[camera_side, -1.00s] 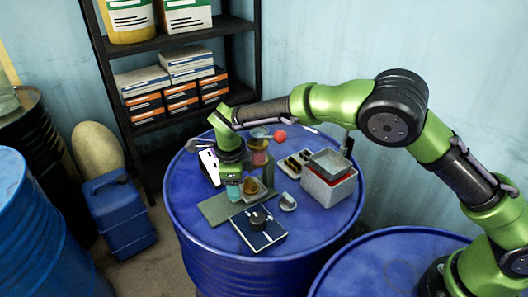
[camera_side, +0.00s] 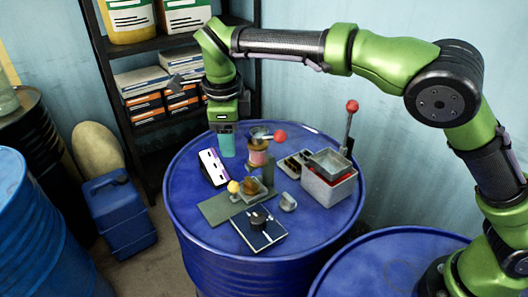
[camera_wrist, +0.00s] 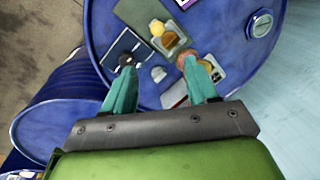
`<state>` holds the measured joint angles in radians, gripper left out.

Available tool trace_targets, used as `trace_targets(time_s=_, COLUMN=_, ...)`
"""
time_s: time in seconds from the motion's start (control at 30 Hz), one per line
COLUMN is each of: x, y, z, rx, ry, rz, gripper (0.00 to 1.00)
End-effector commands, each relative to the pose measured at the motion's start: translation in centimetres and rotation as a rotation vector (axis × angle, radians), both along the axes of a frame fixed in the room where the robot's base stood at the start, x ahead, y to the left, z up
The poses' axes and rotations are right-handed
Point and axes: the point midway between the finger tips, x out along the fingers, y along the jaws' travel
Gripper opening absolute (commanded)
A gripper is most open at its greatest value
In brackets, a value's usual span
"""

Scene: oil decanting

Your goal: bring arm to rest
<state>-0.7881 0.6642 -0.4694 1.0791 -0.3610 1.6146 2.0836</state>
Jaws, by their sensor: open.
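My gripper (camera_side: 227,143) is raised over the back left part of the blue drum top, its teal fingers pointing down. In the wrist view my gripper (camera_wrist: 160,82) shows two teal fingers spread apart with nothing held between them. Below it on the drum (camera_side: 312,229) stands a fixture with an amber cup (camera_side: 250,187), a yellow knob (camera_side: 234,187) and a grey-green base plate (camera_side: 216,208). The amber cup also shows in the wrist view (camera_wrist: 169,39). A funnel-like piece with a red ball (camera_side: 280,137) stands behind the cup.
A white panel (camera_side: 213,167) leans near my fingers. A dark blue box with a black knob (camera_side: 259,222) is at the front. A shelf (camera_side: 180,118) rises behind the arm.

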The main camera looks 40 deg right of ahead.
Motion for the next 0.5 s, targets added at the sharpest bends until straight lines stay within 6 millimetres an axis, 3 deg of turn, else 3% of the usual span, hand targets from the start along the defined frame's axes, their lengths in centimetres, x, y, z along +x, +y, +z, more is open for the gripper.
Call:
trace_targets(time_s=0.33, x=0.1, y=0.0, z=0.0, rx=-0.007, ry=0.001, rz=0.044, gripper=0.58)
trace_targets(time_s=0.43, x=0.4, y=-0.1, z=-0.4, rx=-0.033, ry=0.004, rz=0.192, gripper=0.58)
trace_targets(time_s=0.5, x=-0.1, y=-0.4, z=-1.8, rx=-0.057, ry=0.039, rz=0.362, gripper=0.58)
